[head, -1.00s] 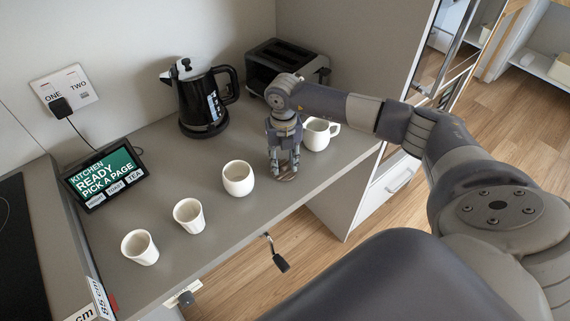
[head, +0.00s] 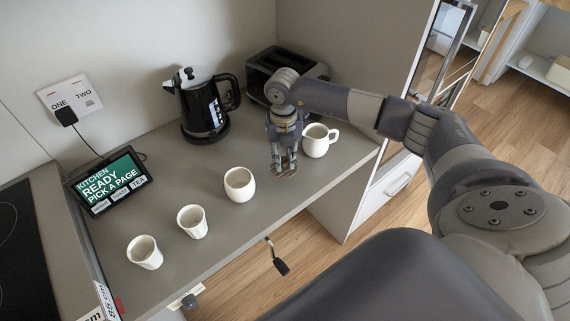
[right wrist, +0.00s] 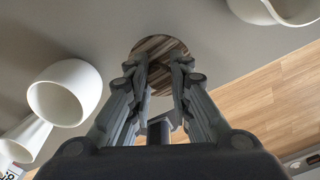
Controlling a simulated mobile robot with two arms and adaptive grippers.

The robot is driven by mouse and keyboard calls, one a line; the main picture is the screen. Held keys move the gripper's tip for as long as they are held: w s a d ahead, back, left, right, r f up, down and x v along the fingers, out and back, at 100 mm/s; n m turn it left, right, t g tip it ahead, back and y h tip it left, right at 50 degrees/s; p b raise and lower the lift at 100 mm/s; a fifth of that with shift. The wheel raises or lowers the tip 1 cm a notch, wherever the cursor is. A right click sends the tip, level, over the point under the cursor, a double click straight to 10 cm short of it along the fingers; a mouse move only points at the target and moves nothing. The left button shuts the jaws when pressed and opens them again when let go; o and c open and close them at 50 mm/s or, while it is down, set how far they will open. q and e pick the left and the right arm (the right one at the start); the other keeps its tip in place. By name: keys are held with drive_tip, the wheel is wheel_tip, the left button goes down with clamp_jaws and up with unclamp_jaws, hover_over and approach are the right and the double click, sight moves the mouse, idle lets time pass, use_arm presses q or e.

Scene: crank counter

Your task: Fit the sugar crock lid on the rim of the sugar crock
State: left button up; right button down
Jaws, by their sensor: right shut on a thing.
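The sugar crock lid (head: 288,171) is a round, dark, wood-striped disc. It also shows in the right wrist view (right wrist: 158,46), between the fingertips. My right gripper (head: 284,166) is shut on it, near the counter's front edge. How high it is above the counter is hard to tell. The sugar crock (head: 239,187), which I take to be the rounded white pot, stands upright and open to the left of the gripper. In the right wrist view the crock (right wrist: 66,92) is left of the lid, apart from it. My left gripper is out of view.
A white mug (head: 316,146) stands just right of the gripper. Two white cups (head: 192,222) (head: 145,253) stand further left. A black kettle (head: 200,105), a toaster (head: 275,72) and a tablet screen (head: 110,180) are at the back. A crank handle (head: 279,264) hangs below the front edge.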

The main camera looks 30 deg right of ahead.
drive_tip(key=shift+r, duration=0.35)
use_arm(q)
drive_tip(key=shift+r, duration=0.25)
